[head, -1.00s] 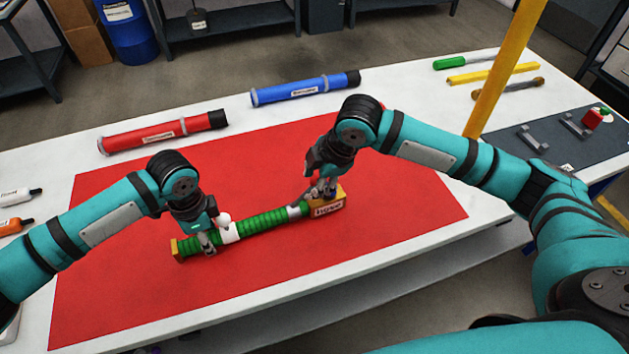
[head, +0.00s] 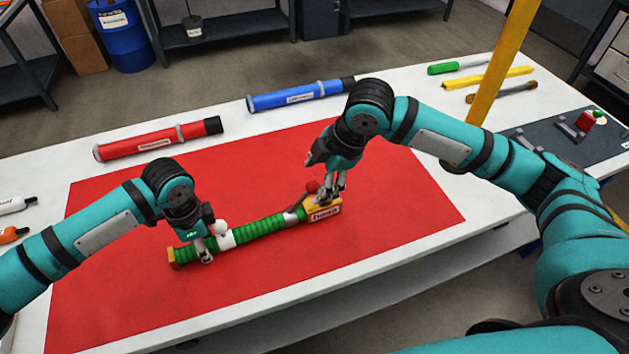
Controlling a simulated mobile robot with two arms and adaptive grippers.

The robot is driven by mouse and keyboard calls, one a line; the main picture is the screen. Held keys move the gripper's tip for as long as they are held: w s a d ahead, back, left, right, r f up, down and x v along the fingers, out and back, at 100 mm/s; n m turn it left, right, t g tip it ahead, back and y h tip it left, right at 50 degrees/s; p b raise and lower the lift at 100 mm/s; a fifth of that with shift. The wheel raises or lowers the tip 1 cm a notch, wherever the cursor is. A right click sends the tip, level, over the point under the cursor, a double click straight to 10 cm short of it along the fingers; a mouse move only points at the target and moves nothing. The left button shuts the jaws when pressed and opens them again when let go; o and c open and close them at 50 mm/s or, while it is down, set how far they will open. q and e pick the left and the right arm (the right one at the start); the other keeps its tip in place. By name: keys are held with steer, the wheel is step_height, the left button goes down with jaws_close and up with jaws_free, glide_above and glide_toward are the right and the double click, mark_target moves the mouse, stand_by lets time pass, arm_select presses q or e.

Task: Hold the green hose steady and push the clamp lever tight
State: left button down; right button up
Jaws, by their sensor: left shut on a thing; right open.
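The green ribbed hose (head: 262,225) lies on the red mat. Its right end meets a yellow labelled block (head: 325,213), and a yellow end piece (head: 178,255) caps its left end. A white band with a white knob (head: 221,227) sits around the hose right of my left gripper (head: 206,256), which is shut on the hose near its left end. The clamp (head: 293,215) is at the hose's right end; its lever slants up to a red knob (head: 312,187). My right gripper (head: 333,198) is open, just right of the knob and over the block. Whether it touches either is unclear.
A red tube (head: 150,141) and a blue tube (head: 297,97) lie on the white table behind the red mat (head: 390,215). Tools lie at the back right, near a yellow post (head: 500,65). The mat in front of the hose is clear.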

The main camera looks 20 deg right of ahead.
steer(key=shift+v, duration=0.95)
arm_select(q)
steer(key=c, duration=0.8)
jaws_free()
steer(key=shift+c, duration=0.2)
step_height(320, 180, up, 12)
arm_select(e)
steer(key=shift+f, duration=0.1)
